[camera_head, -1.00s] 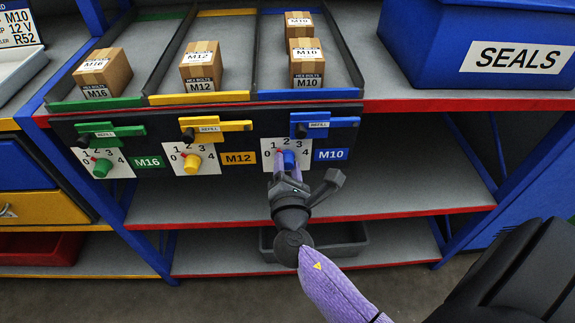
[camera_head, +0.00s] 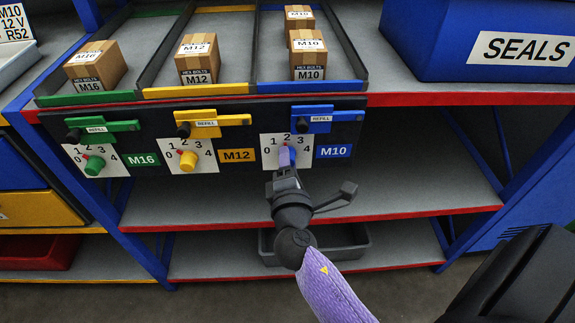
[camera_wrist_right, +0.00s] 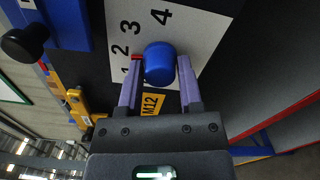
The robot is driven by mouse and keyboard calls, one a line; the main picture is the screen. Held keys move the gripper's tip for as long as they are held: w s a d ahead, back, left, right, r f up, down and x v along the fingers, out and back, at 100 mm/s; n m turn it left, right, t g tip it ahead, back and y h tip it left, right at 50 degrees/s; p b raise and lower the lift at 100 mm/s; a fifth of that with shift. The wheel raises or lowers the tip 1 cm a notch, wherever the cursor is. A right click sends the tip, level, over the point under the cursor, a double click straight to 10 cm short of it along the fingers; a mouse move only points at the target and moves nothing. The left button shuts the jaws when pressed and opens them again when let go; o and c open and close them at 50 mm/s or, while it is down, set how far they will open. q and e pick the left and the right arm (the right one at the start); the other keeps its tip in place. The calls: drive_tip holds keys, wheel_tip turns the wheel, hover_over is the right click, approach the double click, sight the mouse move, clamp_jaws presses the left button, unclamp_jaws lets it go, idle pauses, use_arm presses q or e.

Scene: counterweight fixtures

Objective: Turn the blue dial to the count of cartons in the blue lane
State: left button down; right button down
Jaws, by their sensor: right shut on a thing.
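The blue dial (camera_head: 287,156) sits on a white plate (camera_head: 266,147) numbered 0 to 4, left of the blue M10 label (camera_head: 333,151). My right gripper (camera_head: 287,164) is shut on the dial; in the right wrist view the round blue knob (camera_wrist_right: 160,62) lies between its two purple fingers (camera_wrist_right: 160,85). The dial's red mark (camera_wrist_right: 136,57) points at or very close to the 2. In the blue lane above, behind the blue front edge (camera_head: 310,86), two M10 cartons show: a front one (camera_head: 308,58) and one behind it (camera_head: 299,17). My left gripper is not in view.
A blue refill lever (camera_head: 312,119) with a black knob sits just above the dial. To the left are the yellow dial (camera_head: 187,160) and green dial (camera_head: 94,163). A red-edged shelf (camera_head: 400,219) lies below. A blue SEALS bin (camera_head: 440,40) stands upper right.

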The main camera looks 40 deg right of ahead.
drive_tip(key=shift+f+m, duration=0.1)
drive_tip(key=shift+m, duration=0.6)
drive_tip(key=shift+b, duration=0.3)
drive_tip(key=shift+c, duration=1.3)
unclamp_jaws()
